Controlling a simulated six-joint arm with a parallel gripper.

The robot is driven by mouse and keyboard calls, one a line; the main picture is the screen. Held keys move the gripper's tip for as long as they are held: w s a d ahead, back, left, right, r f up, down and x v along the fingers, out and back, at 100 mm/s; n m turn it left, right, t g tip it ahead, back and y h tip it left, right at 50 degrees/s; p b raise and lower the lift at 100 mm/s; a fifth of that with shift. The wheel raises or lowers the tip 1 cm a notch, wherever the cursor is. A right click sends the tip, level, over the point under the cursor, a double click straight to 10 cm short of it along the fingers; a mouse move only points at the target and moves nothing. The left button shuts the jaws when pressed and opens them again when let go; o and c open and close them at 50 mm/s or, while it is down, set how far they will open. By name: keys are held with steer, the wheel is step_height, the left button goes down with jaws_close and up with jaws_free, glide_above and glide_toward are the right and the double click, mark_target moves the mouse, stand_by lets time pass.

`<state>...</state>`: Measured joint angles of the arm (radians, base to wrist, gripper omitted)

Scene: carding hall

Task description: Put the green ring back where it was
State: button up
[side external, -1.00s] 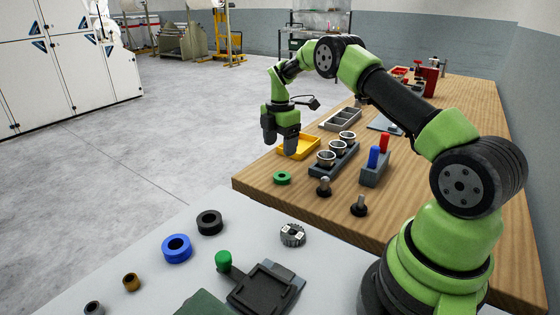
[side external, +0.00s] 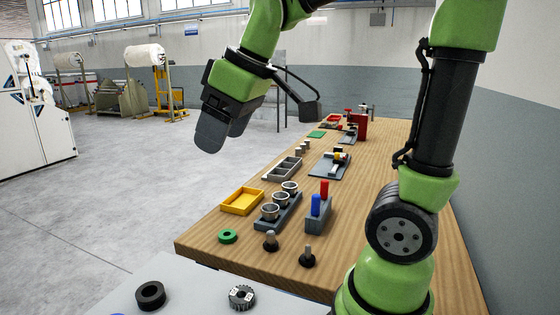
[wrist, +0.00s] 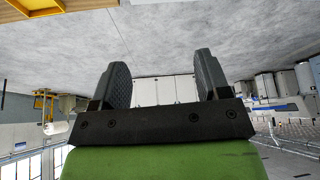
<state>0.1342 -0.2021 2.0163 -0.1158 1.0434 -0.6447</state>
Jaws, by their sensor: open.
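The green ring (side external: 228,237) lies flat on the wooden table (side external: 205,248), near its front left corner and in front of the yellow tray (side external: 242,202). It is around no peg. My gripper (side external: 210,138) is raised high above the table's left side, well clear of the ring. In the wrist view my gripper (wrist: 162,72) has its two fingers wide apart with nothing between them. The ring does not show in the wrist view.
Behind are a grey holder with metal cups (side external: 270,211) and a block with blue and red pieces (side external: 319,211). A black ring (side external: 150,294) and a gear (side external: 241,296) lie on the grey front table.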

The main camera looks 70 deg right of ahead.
steer(key=s+a+f+m+t+y, duration=0.1)
steer(key=s+a+m, duration=0.3)
steer(key=s, duration=0.6)
steer(key=shift+s+f+m+t, duration=0.15)
steer(key=shift+f+m+t, duration=0.4)
steer(key=shift+m, duration=0.35)
